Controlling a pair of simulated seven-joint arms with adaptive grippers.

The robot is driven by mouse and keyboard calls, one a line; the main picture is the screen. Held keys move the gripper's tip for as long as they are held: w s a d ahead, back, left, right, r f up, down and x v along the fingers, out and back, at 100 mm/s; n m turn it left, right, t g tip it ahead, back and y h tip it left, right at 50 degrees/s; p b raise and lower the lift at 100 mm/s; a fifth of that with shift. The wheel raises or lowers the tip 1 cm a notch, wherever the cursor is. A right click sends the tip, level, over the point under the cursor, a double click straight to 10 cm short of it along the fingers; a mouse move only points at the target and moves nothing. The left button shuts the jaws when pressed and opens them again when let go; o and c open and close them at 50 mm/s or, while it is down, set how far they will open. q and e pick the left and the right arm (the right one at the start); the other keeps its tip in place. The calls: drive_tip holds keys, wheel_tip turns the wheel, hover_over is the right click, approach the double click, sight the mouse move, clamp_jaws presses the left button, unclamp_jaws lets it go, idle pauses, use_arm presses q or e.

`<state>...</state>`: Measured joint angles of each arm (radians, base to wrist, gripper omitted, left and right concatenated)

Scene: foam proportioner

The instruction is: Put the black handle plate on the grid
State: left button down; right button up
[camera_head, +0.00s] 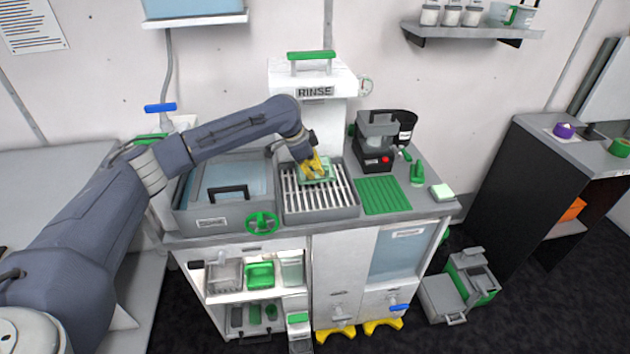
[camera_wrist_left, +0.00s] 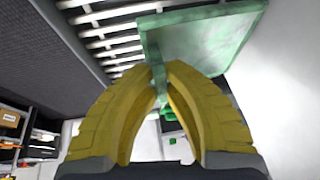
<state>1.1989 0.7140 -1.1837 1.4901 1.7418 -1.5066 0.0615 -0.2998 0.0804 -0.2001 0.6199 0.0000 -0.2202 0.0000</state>
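A black handle (camera_head: 228,190) stands at the front of a pale blue plate (camera_head: 235,177) over the grey basin, left of the grid. The grid (camera_head: 305,203) is a rack of light slats in a grey frame; its slats also show in the wrist view (camera_wrist_left: 115,27). My left gripper (camera_head: 315,167) is over the back of the grid, with its yellow fingers (camera_wrist_left: 160,75) closed on the grip of a green plate (camera_wrist_left: 205,38). The green plate also shows in the head view (camera_head: 326,177); I cannot tell whether it touches the slats. My right gripper is out of view.
A green ribbed mat (camera_head: 382,195) lies right of the grid. A black and grey device (camera_head: 376,143) stands behind it. The RINSE unit (camera_head: 310,85) rises behind the grid. A green wheel (camera_head: 262,222) is on the counter front. The grid's front half is clear.

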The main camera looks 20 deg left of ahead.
sight(315, 180)
use_arm(q)
drive_tip(key=shift+f, duration=1.75)
drive_tip(key=shift+w+a+f, duration=0.1)
drive_tip(key=shift+w+f, duration=0.15)
drive_tip(key=shift+f, duration=0.25)
drive_tip(key=c, duration=1.6)
unclamp_jaws()
drive_tip(key=shift+o, duration=0.2)
drive_tip(key=shift+r, duration=0.1)
drive_tip(key=v, duration=1.2)
